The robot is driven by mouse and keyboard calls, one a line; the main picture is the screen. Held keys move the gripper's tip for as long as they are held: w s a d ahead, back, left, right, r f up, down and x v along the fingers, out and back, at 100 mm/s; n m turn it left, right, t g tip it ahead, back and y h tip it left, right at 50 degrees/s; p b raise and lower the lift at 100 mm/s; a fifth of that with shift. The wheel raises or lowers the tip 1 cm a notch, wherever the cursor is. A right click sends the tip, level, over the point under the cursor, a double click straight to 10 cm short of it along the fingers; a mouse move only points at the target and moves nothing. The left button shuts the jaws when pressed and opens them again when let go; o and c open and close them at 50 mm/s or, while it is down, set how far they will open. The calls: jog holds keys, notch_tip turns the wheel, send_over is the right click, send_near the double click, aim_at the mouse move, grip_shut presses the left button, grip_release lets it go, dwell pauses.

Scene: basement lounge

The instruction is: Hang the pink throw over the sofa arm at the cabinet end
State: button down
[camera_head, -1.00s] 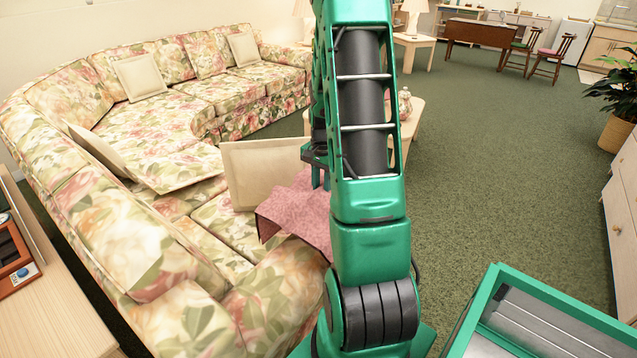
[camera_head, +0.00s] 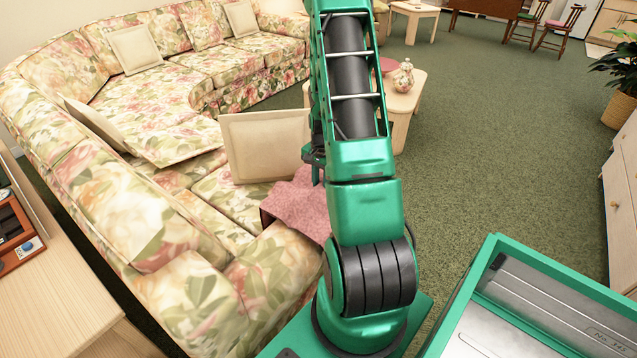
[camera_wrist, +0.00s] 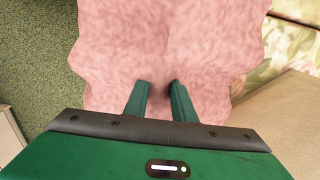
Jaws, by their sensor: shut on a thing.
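The pink throw (camera_head: 290,206) hangs from my gripper (camera_head: 318,172) over the near seat of the floral sofa (camera_head: 215,200), beside the sofa's near-end arm (camera_head: 285,275). In the wrist view the throw (camera_wrist: 170,45) fills the upper middle, bunched between the two green fingers of my gripper (camera_wrist: 160,95). My gripper is shut on it. In the head view my arm covers the throw's right side and most of the fingers. I cannot tell whether the throw's lower edge touches the sofa.
A beige cushion (camera_head: 265,147) stands on the seat just behind the throw. A wooden cabinet (camera_head: 60,290) stands behind the sofa at left, and a drawer cabinet (camera_head: 622,200) at right. A coffee table (camera_head: 402,110) with a jar lies beyond my arm. Green carpet (camera_head: 490,150) is clear at right.

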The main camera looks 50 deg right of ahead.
jog(key=shift+f, duration=0.2)
jog(key=c, duration=1.4)
grip_release()
notch_tip(320, 180, up, 10)
jog(key=shift+r, duration=0.4)
